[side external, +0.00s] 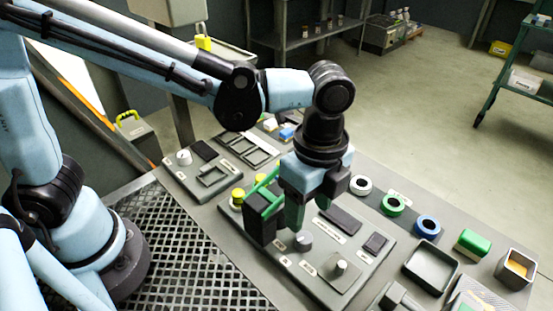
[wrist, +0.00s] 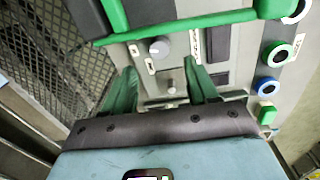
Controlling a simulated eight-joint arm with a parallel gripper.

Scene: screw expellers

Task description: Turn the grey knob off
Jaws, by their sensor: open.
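A round grey knob (side external: 303,241) sits on the grey control panel (side external: 318,293); it also shows in the wrist view (wrist: 159,47). A smaller, pale upright knob (side external: 340,267) stands on a raised plate to its right, and it shows in the wrist view (wrist: 171,88) between my fingers. My gripper (side external: 310,212) points down above the panel with its green fingers apart and nothing between them; it also shows in the wrist view (wrist: 160,72). Contact with either knob cannot be told. The round knob's on or off setting is unreadable.
A black block with a green handle (side external: 264,203) stands close left of my gripper. Green (side external: 394,204) and blue (side external: 428,226) rings, a green block (side external: 475,243) and an empty tray (side external: 445,266) lie to the right. Another panel with a pale knob (side external: 184,157) is behind left.

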